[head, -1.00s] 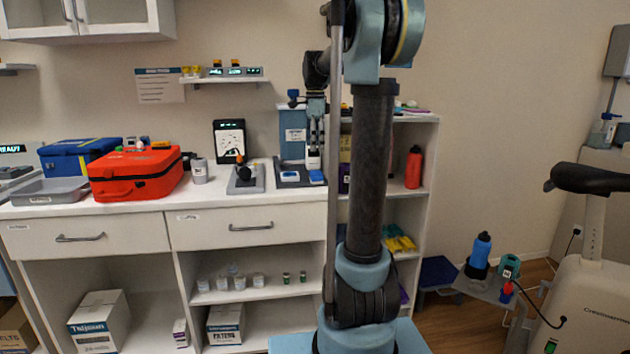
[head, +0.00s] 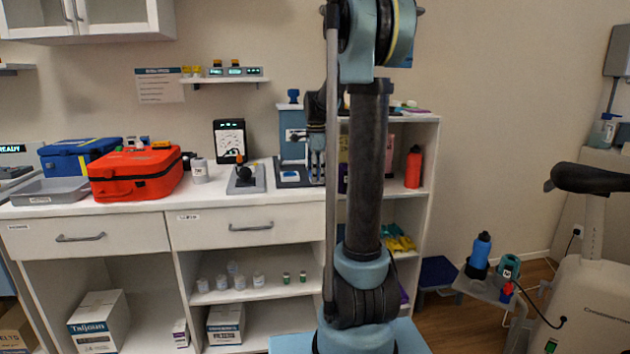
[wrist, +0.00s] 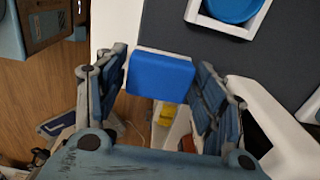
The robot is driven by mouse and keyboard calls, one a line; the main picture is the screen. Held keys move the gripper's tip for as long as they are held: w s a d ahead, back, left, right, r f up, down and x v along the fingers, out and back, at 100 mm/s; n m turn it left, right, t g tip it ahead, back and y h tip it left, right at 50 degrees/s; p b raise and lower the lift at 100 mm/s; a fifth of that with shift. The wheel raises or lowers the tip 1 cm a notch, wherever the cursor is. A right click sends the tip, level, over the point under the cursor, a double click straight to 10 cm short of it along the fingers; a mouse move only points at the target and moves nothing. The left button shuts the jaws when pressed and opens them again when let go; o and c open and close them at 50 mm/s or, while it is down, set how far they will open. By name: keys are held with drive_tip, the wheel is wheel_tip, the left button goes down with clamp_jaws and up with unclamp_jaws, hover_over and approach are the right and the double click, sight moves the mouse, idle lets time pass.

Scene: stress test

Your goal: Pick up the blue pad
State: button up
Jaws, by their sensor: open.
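The blue pad (wrist: 161,76) shows in the wrist view as a flat blue block with a paler upper edge. It lies between the two fingers of my gripper (wrist: 163,82), near their tips. The fingers are open, one on each side; I cannot tell whether either touches the pad. In the head view my gripper (head: 318,168) points down over the right end of the counter. The pad is hidden there behind the gripper and arm.
A white holder with a round blue part (wrist: 236,10) lies close by on a dark tray (wrist: 180,30). The counter's white edge (wrist: 103,25) and the floor show beyond.

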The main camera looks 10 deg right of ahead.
drive_tip(key=shift+f, duration=0.2)
drive_tip(key=c, duration=0.8)
drive_tip(key=shift+r, duration=0.2)
wheel_tip(320, 180, up, 18)
drive_tip(key=shift+f, duration=0.15)
drive_tip(key=o, duration=0.4)
drive_tip(key=c, duration=0.3)
